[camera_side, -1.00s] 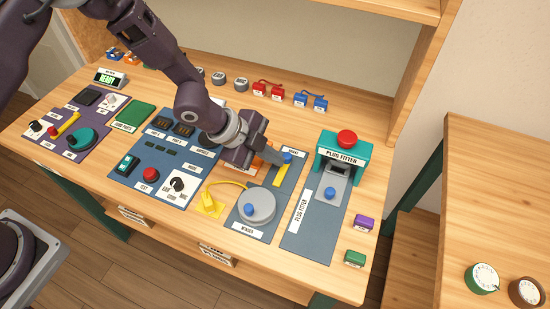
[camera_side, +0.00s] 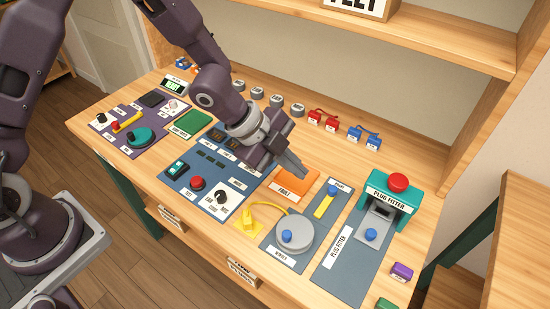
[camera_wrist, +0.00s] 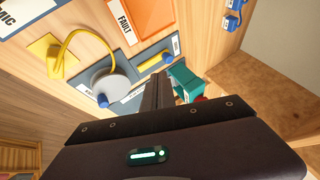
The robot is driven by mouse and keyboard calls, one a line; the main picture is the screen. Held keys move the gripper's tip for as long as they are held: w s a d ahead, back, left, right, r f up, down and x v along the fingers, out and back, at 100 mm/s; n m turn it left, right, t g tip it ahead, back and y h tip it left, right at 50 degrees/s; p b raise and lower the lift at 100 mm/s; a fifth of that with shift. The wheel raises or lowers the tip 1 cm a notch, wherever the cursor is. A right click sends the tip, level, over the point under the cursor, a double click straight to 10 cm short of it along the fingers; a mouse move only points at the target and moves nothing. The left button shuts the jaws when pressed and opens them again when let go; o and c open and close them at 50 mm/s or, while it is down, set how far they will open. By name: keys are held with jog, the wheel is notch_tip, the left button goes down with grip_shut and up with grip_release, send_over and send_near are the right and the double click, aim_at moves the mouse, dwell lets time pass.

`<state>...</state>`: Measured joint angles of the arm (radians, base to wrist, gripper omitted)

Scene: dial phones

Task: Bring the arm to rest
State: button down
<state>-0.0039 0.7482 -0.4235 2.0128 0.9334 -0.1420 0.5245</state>
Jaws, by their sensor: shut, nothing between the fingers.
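My gripper (camera_side: 303,171) is shut and empty.
The winder panel has a yellow slot with a blue knob (camera_side: 332,190). The press has a red top button (camera_side: 398,182). A test panel (camera_side: 204,183) lies below my wrist. Red plugs (camera_side: 322,120) and blue plugs (camera_side: 363,136) line the back. A shelf (camera_side: 420,30) overhangs the back.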

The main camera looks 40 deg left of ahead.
jog(key=s+a+r+n+t+y, duration=0.1)
jog(key=s+a+r+n+y, duration=0.3)
jog(key=a+r, duration=0.45)
jog(key=s+a+r+n+t+y, duration=0.1)
jog(key=s+a+r+n+y, duration=0.2)
jog(key=a+r+n, duration=0.45)
jog(key=s+a+r+n, duration=0.1)
jog(key=s+n, duration=0.3)
jog(key=s, duration=0.4)
jog(key=s+a+r+n+h, duration=0.1)
jog(key=s+a+r+n, duration=0.1)
jog(key=s, duration=0.7)
jog(key=shift+s+r+n+g, duration=0.2)
jog(key=shift+r+n+g, duration=0.2)
jog(key=shift+r+n, duration=0.6)
jog(key=shift+a+f, duration=0.1)
jog(key=shift+a, duration=0.05)
